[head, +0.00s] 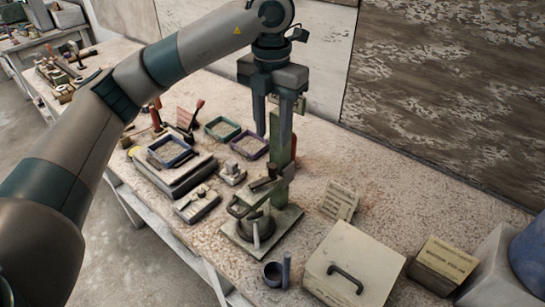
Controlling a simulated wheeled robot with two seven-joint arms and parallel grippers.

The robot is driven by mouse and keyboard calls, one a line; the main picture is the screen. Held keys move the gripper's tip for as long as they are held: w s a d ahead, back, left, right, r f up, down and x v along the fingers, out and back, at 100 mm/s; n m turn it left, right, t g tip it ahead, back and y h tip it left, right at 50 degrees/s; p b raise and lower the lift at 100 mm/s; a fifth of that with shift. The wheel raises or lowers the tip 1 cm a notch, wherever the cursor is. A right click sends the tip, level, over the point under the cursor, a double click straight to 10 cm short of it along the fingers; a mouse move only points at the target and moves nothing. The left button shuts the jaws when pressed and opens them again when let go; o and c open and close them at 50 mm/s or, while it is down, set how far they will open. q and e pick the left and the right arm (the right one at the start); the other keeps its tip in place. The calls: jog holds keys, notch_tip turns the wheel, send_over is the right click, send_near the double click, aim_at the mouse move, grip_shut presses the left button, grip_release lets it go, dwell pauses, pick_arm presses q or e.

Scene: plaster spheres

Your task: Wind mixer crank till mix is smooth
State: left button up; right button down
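The mixer stands on the table, with a green upright post (281,160) and a flat base plate (287,222). A dark pot (262,229) sits on the plate under the mixer head (262,187). The crank is hard to make out; a small red part shows beside the top of the post. The mix inside the pot cannot be seen. My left gripper (273,132) points down above the mixer, at the upper post. Its fingers are apart with nothing visible between them, and one overlaps the post in view; contact cannot be told. My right gripper is out of view.
A pale box with a dark handle (352,262) and a small cup (273,274) stand in front. Framed trays (222,128) and tools lie left of the mixer. A lettered block (441,262) and a blue round container (530,255) are at right. A wall runs behind.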

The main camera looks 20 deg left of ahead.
aim_at(271, 164)
pick_arm(q)
notch_tip(271, 164, down, 9)
jog(key=p, duration=0.2)
jog(key=shift+f+p, duration=0.15)
jog(key=shift+p, duration=0.15)
grip_shut()
jog(key=shift+w+a+f+n+b, duration=0.15)
jog(key=shift+n+b, duration=0.15)
jog(key=shift+b, duration=0.35)
jog(key=shift+n, duration=0.3)
jog(key=shift+a+r, duration=0.1)
jog(key=shift+r, duration=0.1)
